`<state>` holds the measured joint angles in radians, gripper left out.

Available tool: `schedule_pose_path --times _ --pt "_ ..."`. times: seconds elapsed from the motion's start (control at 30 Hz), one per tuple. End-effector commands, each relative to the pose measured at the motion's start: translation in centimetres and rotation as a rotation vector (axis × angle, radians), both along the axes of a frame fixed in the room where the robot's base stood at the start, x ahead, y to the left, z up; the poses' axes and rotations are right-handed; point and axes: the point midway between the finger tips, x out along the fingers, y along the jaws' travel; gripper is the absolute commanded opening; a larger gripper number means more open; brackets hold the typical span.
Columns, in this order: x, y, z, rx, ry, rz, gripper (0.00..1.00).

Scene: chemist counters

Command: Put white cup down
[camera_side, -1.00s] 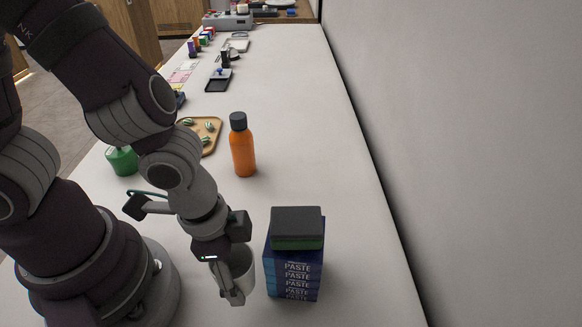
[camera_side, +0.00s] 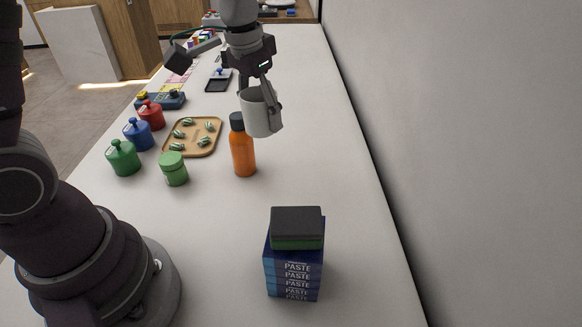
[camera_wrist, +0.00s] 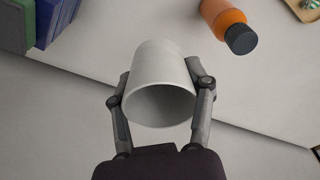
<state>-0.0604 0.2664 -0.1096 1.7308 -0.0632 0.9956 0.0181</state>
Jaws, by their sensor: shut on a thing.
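The white cup (camera_side: 259,113) is held up above the counter in the side view, beside and partly in front of the orange bottle's dark cap. My gripper (camera_side: 264,92) is shut on the cup, with a finger showing along its right side. In the wrist view, the cup (camera_wrist: 162,82) sits between the two fingers of my gripper (camera_wrist: 161,100), its open mouth facing the camera. The inside of the cup looks empty and shaded.
An orange bottle (camera_side: 242,152) stands close to the cup. A wooden tray (camera_side: 216,125) with small striped items, green, blue and red jars, and a green tub (camera_side: 173,169) are to the left. Stacked paste boxes (camera_side: 293,271) stand in front. The counter (camera_side: 320,150) on the right is clear.

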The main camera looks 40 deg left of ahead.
Motion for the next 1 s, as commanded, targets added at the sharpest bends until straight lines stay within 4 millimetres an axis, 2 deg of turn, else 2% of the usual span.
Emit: schedule_pose_path --times 0.27,0.57,0.83,1.0 --pt "0.5 0.6 1.5 0.0 -0.001 0.006 0.32" --pt "0.4 0.2 6.2 0.0 -0.003 -0.006 0.32" --pt "-2.7 -5.2 6.6 -0.005 -0.004 -0.227 0.32" --pt "-6.1 -9.1 6.8 -0.008 -0.005 -0.42 0.32"
